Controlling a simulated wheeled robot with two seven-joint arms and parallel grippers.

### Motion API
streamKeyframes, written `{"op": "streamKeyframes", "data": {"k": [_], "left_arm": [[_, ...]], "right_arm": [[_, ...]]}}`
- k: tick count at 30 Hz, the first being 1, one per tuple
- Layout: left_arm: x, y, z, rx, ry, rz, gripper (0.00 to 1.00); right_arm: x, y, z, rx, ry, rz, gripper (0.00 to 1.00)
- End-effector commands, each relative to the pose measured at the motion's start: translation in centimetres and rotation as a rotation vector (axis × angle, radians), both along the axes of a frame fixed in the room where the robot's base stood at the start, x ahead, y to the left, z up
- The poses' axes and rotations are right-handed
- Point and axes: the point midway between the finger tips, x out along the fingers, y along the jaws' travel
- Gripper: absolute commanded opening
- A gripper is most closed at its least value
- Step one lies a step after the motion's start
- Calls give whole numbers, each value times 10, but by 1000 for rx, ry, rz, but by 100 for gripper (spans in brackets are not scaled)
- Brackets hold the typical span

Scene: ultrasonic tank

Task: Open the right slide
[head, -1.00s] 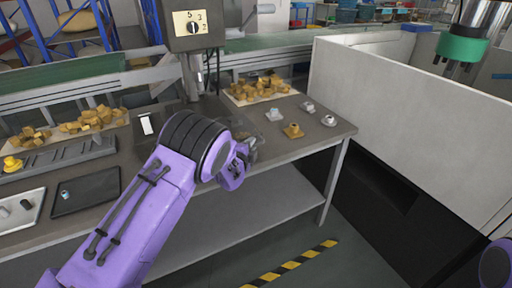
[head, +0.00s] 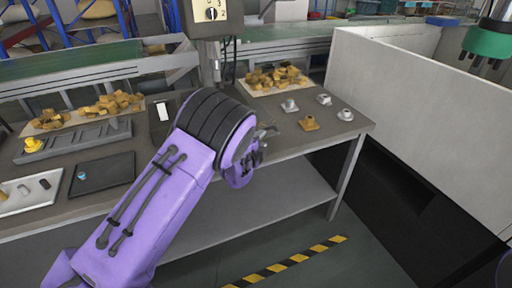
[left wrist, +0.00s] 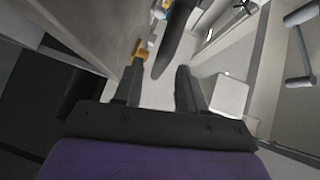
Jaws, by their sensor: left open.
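No slide can be made out for certain in either view. The grey machine column with a dial box (head: 213,12) stands behind the bench (head: 290,150) in the head view. My left gripper (head: 264,136) is mostly hidden behind its purple wrist, over the right part of the bench. In the left wrist view its two dark fingers (left wrist: 159,78) are apart, with nothing seen held between them. A dark rounded bar (left wrist: 175,40) lies beyond the fingertips. A yellow piece (left wrist: 139,49) shows beside the left finger. My right gripper is not seen.
Brass fitting (head: 309,123) and several grey fittings (head: 324,100) stand on the bench's right end. Brown pieces lie on a pale mat (head: 250,88). A black tray (head: 102,174) is at left. A white-walled enclosure (head: 410,95) stands right. Floor before the bench is clear, with a striped line.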

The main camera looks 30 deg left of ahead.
Motion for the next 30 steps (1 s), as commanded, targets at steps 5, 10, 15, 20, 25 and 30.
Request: {"op": "streamKeyframes", "data": {"k": [5,10,15,20,25,30], "left_arm": [[-39,-3,4,3,0,2,40],[-59,-4,8,0,-2,1,40],[-61,-4,9,0,-2,2,40],[-61,-4,9,0,-2,2,40],[-61,-4,9,0,-2,2,40],[-64,-1,6,-221,-16,52,40]], "right_arm": [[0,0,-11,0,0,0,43],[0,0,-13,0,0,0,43],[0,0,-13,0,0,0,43],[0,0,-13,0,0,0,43],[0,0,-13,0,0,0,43],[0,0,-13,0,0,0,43]]}}
